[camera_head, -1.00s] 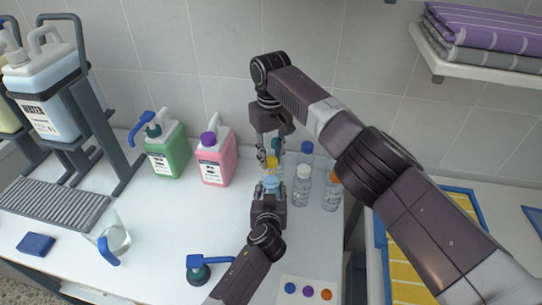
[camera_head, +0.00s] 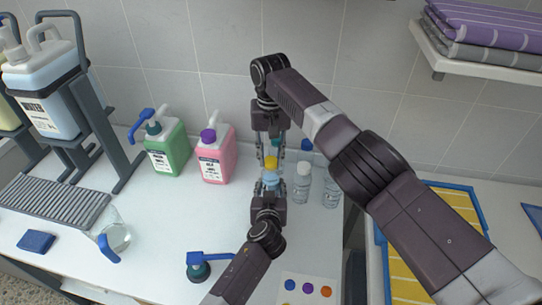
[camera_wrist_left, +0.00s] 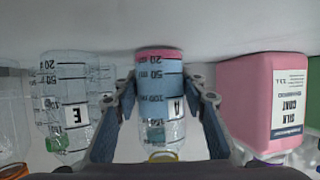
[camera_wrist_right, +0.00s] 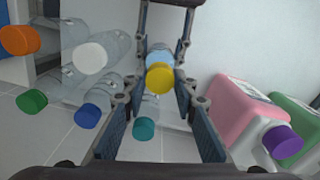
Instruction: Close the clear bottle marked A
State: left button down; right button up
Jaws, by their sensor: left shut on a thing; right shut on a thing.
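The clear bottle marked A (camera_wrist_left: 176,108) stands between the fingers of my left gripper (camera_wrist_left: 162,98), which is shut on it. Its contents look blue with a pink band at the base. In the head view my left gripper (camera_head: 269,190) holds it from the front. The yellow cap (camera_head: 270,163) sits at the bottle's mouth; it also shows in the right wrist view (camera_wrist_right: 160,79). My right gripper (camera_head: 270,160) comes down from above and is shut on the yellow cap. I cannot tell whether the cap is fully seated.
Close right stand bottles with white (camera_head: 304,168) and orange (camera_wrist_right: 18,40) caps; blue (camera_wrist_right: 87,116), teal (camera_wrist_right: 146,128) and green (camera_wrist_right: 32,102) caps are nearby. Pink (camera_head: 215,160) and green (camera_head: 167,150) jugs stand left. A blue-handled tool (camera_head: 200,268) lies in front.

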jog(key=m, duration=0.3)
jog(key=shift+m, duration=0.3)
jog(key=m, duration=0.5)
jog(key=shift+a, duration=0.1)
jog(key=m, duration=1.2)
jog(key=shift+w, duration=0.1)
jog(key=m, duration=1)
jog(key=shift+w, duration=0.1)
jog(key=o, duration=0.7)
jog(key=shift+c, duration=0.2)
